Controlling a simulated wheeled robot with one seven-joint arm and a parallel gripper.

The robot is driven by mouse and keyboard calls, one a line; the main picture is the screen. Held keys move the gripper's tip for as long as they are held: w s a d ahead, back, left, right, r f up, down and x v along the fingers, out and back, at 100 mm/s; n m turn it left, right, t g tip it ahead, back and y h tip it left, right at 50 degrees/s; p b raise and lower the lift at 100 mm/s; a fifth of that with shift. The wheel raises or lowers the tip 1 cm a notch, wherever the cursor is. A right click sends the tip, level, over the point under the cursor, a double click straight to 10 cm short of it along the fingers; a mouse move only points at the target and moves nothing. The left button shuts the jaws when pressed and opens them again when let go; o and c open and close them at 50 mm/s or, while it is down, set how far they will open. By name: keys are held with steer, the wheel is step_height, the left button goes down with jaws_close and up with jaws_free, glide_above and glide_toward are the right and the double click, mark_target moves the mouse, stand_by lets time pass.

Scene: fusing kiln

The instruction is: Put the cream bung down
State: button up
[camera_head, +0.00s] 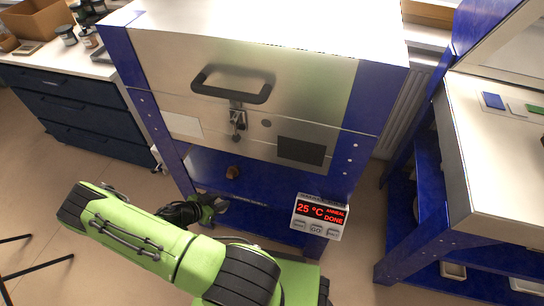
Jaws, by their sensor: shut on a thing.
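My green and black arm reaches in from the bottom of the head view. My gripper (215,204) is low in front of the blue kiln stand, left of the controller. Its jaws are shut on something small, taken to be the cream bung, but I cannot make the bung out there. The kiln (300,85) has a closed steel front with a black handle and a latch. A small dark round spot, perhaps a peephole (266,123), is right of the latch.
A brown knob-like thing (232,172) is on the blue stand below the kiln front. A controller (319,217) reads 25 °C, ANNEAL DONE. A dark drawer cabinet (85,115) stands left, a blue-framed bench (490,150) right. Open floor lies between the kiln and the bench.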

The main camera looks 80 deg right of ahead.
steer(key=shift+s+d+f+b, duration=0.65)
steer(key=shift+s+d, duration=0.75)
steer(key=shift+d, duration=1.3)
steer(key=shift+s+d+f+b, duration=0.65)
steer(key=shift+s+d, duration=0.8)
steer(key=shift+d, duration=1.2)
steer(key=shift+s+d+f+b, duration=0.6)
steer(key=shift+s+d, duration=0.8)
steer(key=shift+d, duration=1.3)
steer(key=o, duration=1)
steer(key=shift+r, duration=0.1)
steer(key=shift+o, duration=0.2)
steer(key=shift+r, duration=0.1)
steer(key=p+v, duration=0.3)
steer(key=v, duration=0.9)
